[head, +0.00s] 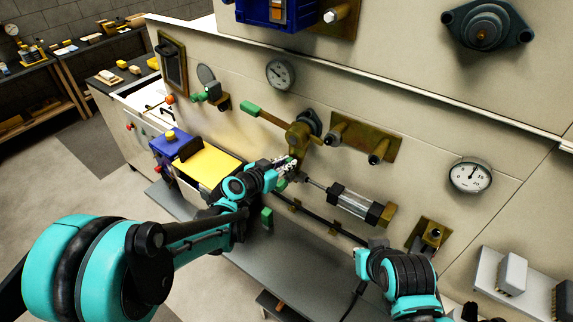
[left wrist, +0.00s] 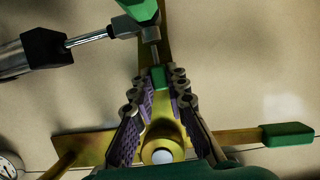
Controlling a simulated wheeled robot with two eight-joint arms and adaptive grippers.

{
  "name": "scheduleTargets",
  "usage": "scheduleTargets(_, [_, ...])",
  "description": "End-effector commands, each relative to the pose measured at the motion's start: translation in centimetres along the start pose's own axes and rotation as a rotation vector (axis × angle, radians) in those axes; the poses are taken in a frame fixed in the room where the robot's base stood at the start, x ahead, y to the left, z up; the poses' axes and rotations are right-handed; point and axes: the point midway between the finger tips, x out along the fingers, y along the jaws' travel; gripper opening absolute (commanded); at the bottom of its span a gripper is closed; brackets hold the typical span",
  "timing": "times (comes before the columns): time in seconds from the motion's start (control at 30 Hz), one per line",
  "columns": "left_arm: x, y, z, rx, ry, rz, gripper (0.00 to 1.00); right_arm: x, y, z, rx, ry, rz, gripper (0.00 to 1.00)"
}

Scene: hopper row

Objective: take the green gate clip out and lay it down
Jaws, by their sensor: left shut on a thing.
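A small green clip (left wrist: 158,78) sits between my left gripper's fingertips in the left wrist view, against the brass lever of the gate linkage. My left gripper (left wrist: 160,84) is shut on it; it also shows in the head view (head: 287,165), at the lever just below the round pivot (head: 298,137). In the head view the fingers largely hide the clip. Another green piece (left wrist: 145,12) lies beyond the fingertips at the cylinder's rod end. My right gripper (head: 377,244) is at the lower right of the head view, away from the clip; its fingers cannot be made out.
A clear cylinder (head: 354,203) with its rod lies right of the left gripper. A green-ended handle (head: 250,108) sticks out to the upper left. A yellow-topped blue box (head: 205,165) stands left. A grey shelf (head: 235,255) runs below the panel, with bare room.

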Motion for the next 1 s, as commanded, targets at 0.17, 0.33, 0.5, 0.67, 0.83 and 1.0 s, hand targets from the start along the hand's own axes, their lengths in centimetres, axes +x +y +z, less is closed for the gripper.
scheduleTargets(0.17, [-0.2, 0.0, -0.6, 0.0, 0.0, 0.0, 0.0, -0.3, 0.0, -0.2, 0.0, 0.0, 0.0, 0.0])
scheduleTargets(0.33, [-0.4, 0.0, -1.1, 0.0, 0.0, 0.0, 0.0, -0.6, 0.0, -0.4, 0.0, 0.0, 0.0, 0.0])
scheduleTargets(0.5, [-0.5, 0.0, -1.3, 0.0, 0.0, 0.0, 0.0, -0.7, 0.0, -0.5, 0.0, 0.0, 0.0, 0.0])
scheduleTargets(0.67, [-0.5, 0.0, -1.3, 0.0, 0.0, 0.0, 0.0, -0.7, 0.0, -0.5, 0.0, 0.0, 0.0, 0.0])
scheduleTargets(0.83, [-0.6, 0.0, -1.5, 0.0, 0.0, 0.0, 0.0, -0.8, 0.0, -0.6, 0.0, 0.0, 0.0, 0.0])
scheduleTargets(1.0, [-0.9, 0.0, -2.4, 0.0, 0.0, 0.0, 0.0, -1.3, 0.0, -0.9, 0.0, 0.0, 0.0, 0.0])
